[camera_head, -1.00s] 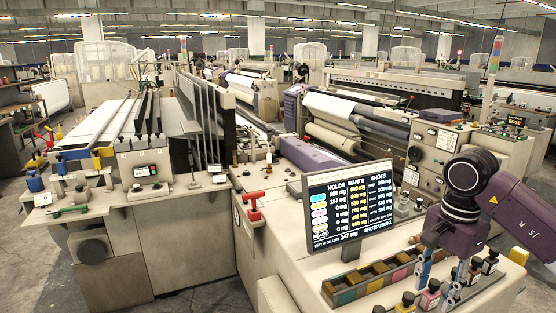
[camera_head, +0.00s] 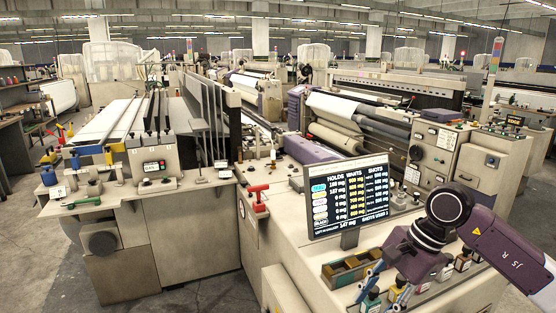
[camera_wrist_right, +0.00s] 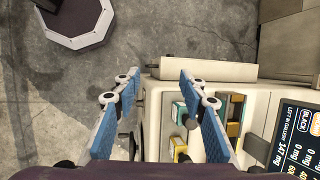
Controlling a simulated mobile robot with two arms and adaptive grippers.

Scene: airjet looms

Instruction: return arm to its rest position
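My right arm (camera_head: 480,240) comes in from the right in the head view, with its purple wrist over the front machine's worktop. My right gripper (camera_head: 381,293) points down at the front edge of that worktop, near several small bottles. In the right wrist view its two blue-padded fingers (camera_wrist_right: 160,76) stand well apart with nothing between them. The gripper's body partly hides the bottles and the right end of the compartment tray (camera_head: 328,277). My left gripper is not in view.
A display screen (camera_head: 347,200) stands on the worktop just left of my right wrist. Bottles with dark caps (camera_head: 462,262) stand beside the gripper. A red-handled part (camera_head: 258,197) is at the worktop's left edge. Grey floor (camera_wrist_right: 60,100) is open left of the machine in the wrist view.

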